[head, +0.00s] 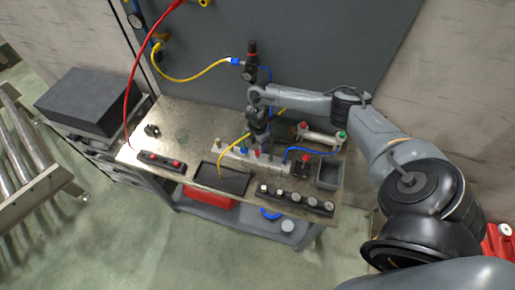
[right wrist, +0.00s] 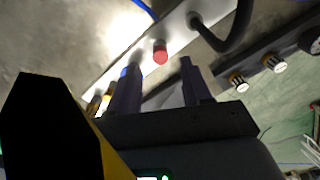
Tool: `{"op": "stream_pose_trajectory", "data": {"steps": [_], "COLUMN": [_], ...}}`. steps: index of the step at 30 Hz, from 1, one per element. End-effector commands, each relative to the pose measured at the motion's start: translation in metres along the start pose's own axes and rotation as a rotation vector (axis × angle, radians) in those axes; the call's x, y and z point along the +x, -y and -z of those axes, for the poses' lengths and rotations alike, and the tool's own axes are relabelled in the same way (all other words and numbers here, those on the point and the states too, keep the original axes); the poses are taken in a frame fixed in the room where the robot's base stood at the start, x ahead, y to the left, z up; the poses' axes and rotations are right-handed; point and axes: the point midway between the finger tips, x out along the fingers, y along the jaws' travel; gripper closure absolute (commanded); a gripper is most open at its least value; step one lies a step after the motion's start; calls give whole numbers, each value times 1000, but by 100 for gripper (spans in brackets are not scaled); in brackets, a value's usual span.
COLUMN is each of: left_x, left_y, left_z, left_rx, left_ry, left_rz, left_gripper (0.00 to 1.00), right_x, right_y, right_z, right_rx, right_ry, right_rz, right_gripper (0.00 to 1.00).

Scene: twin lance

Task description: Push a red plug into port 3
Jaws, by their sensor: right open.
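A pale manifold bar (head: 228,157) with a row of ports lies across the middle of the bench. A red plug (right wrist: 160,51) stands at one port of the bar, and it also shows in the head view (head: 257,154). I cannot read port numbers or tell how deep the plug sits. My right gripper (head: 259,141) is above the bar. In the right wrist view its two dark fingers (right wrist: 161,76) are apart and empty, with the red plug just beyond their tips. Two more red plugs (head: 177,163) sit on a black rail (head: 160,162) at the bench's left. My left gripper is out of view.
A yellow hose (head: 232,143) and a blue hose (head: 300,149) run to the bar area. A dark tray (head: 222,178), a black knob rail (head: 293,198) and a grey bin (head: 328,174) lie nearby. The back-left bench (head: 185,118) is mostly clear.

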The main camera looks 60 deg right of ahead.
Motion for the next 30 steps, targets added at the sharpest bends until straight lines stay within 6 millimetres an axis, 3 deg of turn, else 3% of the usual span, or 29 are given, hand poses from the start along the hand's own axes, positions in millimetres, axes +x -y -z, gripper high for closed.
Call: {"op": "stream_pose_trajectory", "data": {"steps": [6, 12, 26, 30], "left_x": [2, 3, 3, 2], "left_y": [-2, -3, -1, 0], "left_z": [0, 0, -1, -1], "left_rx": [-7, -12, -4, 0], "left_ry": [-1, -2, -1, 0], "left_rz": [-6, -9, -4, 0], "left_gripper": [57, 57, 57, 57], "right_x": [-37, -58, -65, -60], "right_y": [0, 0, 0, 1], "right_z": [-1, 0, 0, 12], "right_rx": [-1, -1, 0, -20], "right_ry": [2, 1, 1, -5], "right_rz": [-3, -1, 0, -12], "right_gripper": [52, 52, 52, 52]}}
